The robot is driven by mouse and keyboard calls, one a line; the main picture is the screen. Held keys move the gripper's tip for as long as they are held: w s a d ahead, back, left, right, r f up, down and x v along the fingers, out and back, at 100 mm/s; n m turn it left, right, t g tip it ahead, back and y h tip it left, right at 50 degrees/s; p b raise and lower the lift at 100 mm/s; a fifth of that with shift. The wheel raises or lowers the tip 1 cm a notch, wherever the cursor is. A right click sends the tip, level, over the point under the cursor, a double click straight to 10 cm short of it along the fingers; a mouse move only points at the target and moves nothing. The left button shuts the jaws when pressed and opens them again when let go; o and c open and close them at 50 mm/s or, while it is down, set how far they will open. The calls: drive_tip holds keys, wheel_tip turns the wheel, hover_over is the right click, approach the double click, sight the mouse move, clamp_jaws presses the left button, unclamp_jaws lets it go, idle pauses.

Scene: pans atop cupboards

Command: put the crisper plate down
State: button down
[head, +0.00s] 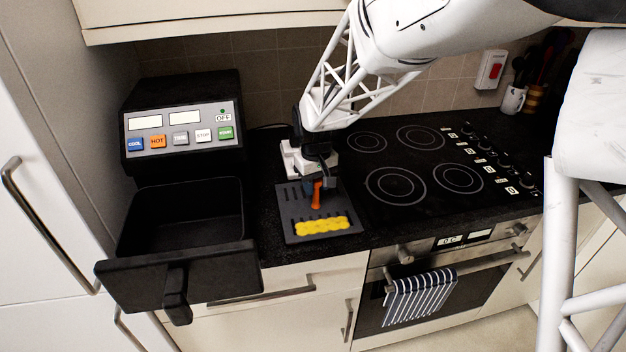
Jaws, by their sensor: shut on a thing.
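The crisper plate (288,230), a dark grey flat plate with slots, is in the head view on or just above the black counter, between the air fryer and the hob. I cannot tell if it touches the counter. A scalloped yellow piece (322,226) lies on its front part. An orange upright piece (317,197) stands near its middle, partly hidden by my gripper. My gripper (318,187) points down over the plate and is shut at this orange piece, which looks like the plate's handle. The fingertips are small and partly hidden.
The black air fryer (182,90) stands left, its drawer (128,282) pulled out, its inside looking empty. The black hob (410,205) is on the right. A mug (513,100) stands at the back right. A striped towel (420,298) hangs on the oven handle.

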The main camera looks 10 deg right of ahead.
drive_tip(key=shift+f, duration=0.1)
drive_tip(key=c, duration=0.8)
unclamp_jaws()
drive_tip(key=shift+o, duration=0.2)
wheel_tip(320, 180, up, 12)
drive_tip(key=shift+f, duration=0.2)
drive_tip(key=shift+r, duration=0.35)
